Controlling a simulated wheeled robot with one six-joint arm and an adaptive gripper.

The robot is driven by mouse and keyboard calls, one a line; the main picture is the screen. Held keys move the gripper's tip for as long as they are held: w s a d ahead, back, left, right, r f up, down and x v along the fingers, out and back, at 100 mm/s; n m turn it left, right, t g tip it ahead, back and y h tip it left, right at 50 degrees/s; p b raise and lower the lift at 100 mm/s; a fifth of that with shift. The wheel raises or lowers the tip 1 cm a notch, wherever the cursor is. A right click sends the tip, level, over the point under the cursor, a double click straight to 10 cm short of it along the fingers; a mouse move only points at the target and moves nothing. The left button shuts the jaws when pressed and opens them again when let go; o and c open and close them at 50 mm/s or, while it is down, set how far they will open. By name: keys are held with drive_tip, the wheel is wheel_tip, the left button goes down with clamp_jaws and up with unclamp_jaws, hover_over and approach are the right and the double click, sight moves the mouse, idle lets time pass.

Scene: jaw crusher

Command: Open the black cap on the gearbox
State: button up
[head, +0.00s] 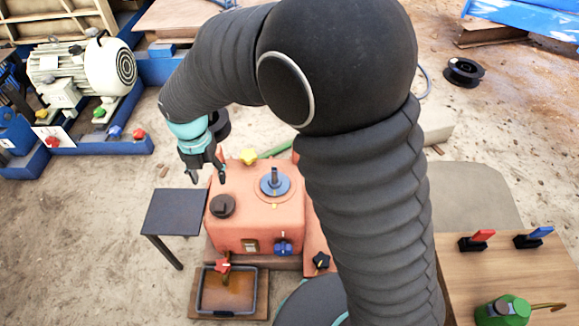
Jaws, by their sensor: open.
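The gearbox (257,222) is an orange-red box on the ground near the picture's middle. The black cap (222,206) sits on its top at the left front corner and looks seated there. My gripper (208,180) is open and empty, pointing down above and just behind the cap, apart from it as far as this view shows. My dark arm covers part of the gearbox's right side.
A small dark side table (174,212) stands left of the gearbox. A yellow knob (248,157) and a blue disc with an upright shaft (275,184) are on top. A blue valve (283,248), a red valve (222,266) and a tray (227,291) are in front.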

drive_tip(key=s+d+r+m, duration=0.2)
drive_tip(key=d+m, duration=0.4)
drive_tip(key=m, duration=0.3)
drive_tip(key=s+d+r+m, duration=0.2)
drive_tip(key=d+r+m, duration=0.2)
drive_tip(key=d+m, duration=0.3)
drive_tip(key=s+d+r+m+t, duration=0.1)
drive_tip(key=d+r+m, duration=0.2)
drive_tip(key=m, duration=0.9)
drive_tip(key=shift+s+d+r+y+p, duration=0.3)
drive_tip(key=shift+s+d+p, duration=0.15)
drive_tip(key=shift+d, duration=1.3)
drive_tip(key=shift+d, duration=0.1)
